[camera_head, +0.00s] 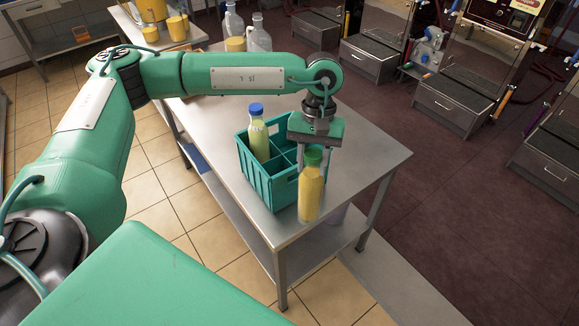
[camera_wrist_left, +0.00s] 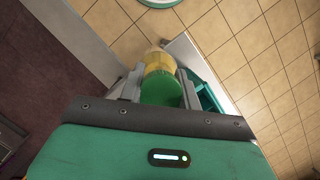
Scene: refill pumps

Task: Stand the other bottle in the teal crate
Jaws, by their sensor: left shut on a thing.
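My left gripper (camera_head: 313,145) points down and is shut on the green-capped bottle (camera_head: 311,194) of yellow liquid. The bottle hangs upright at the front right corner of the teal crate (camera_head: 264,178), in front of its wall and outside it. The wrist view shows the green cap (camera_wrist_left: 162,90) between the fingers, with the crate (camera_wrist_left: 206,97) partly hidden at the right. A blue-capped bottle (camera_head: 258,137) with pale yellow liquid stands in a back left compartment of the crate. The other compartments that show look empty; the gripper and held bottle hide part of the crate. My right gripper is not in view.
The crate stands on a steel table (camera_head: 372,150) with bare room to its right. Clear jugs (camera_head: 258,38) stand at the table's far end. Yellow containers (camera_head: 177,27) are on another surface behind. Machines stand beyond at the right.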

